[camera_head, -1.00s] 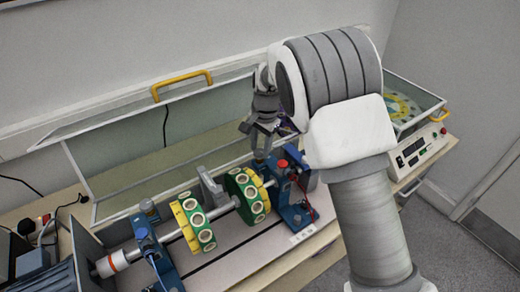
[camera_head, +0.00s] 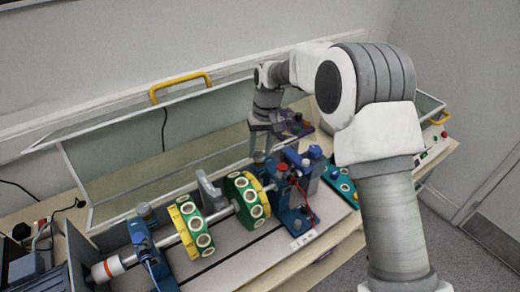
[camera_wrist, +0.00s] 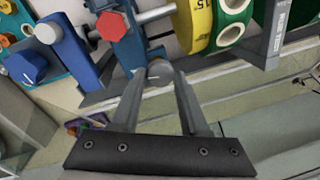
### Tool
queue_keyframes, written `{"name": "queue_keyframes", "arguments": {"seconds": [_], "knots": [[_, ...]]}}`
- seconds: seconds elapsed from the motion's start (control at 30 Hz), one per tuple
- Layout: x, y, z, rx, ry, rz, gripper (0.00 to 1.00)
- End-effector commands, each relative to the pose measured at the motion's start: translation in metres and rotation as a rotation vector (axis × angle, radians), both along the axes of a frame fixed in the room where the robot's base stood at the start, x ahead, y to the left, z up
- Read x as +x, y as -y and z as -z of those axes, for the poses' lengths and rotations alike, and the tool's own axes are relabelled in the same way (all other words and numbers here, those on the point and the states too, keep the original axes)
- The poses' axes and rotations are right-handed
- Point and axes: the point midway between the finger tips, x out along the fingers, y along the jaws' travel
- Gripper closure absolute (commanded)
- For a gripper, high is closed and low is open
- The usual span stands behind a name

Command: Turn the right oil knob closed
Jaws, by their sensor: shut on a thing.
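The right oil knob (camera_wrist: 159,70) is a small brownish cap beside the blue right bearing stand (camera_head: 293,200). It is mostly hidden between the fingertips of my gripper (camera_wrist: 160,78) in the wrist view. In the head view my gripper (camera_head: 260,152) points down at the stand's back left, with its fingers shut on the knob. The exact turn angle of the knob cannot be told. The stand, with a red hex knob (camera_wrist: 110,25) on it, also shows in the wrist view (camera_wrist: 130,45).
A shaft with two green-and-yellow discs (camera_head: 246,200) lies left of the gripper. A blue left stand (camera_head: 145,250) has a similar cap (camera_head: 145,210). A blue-capped block (camera_head: 312,160) stands close on the right. The open clear cover (camera_head: 140,165) rises behind.

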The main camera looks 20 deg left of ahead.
Motion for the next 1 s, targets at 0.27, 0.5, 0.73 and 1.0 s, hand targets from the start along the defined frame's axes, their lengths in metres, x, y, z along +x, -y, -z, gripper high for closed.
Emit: {"name": "queue_keyframes", "arguments": {"seconds": [0.27, 0.5, 0.73, 1.0], "knots": [[0.0009, -0.0004, -0.0006, 0.001, 0.001, -0.14, 1.0], [0.0009, -0.0008, -0.0007, 0.001, 0.002, -0.191, 1.0], [0.0009, -0.0009, -0.0007, 0.001, 0.002, -0.199, 1.0], [0.0009, -0.0009, -0.0007, 0.001, 0.001, -0.198, 0.45]]}}
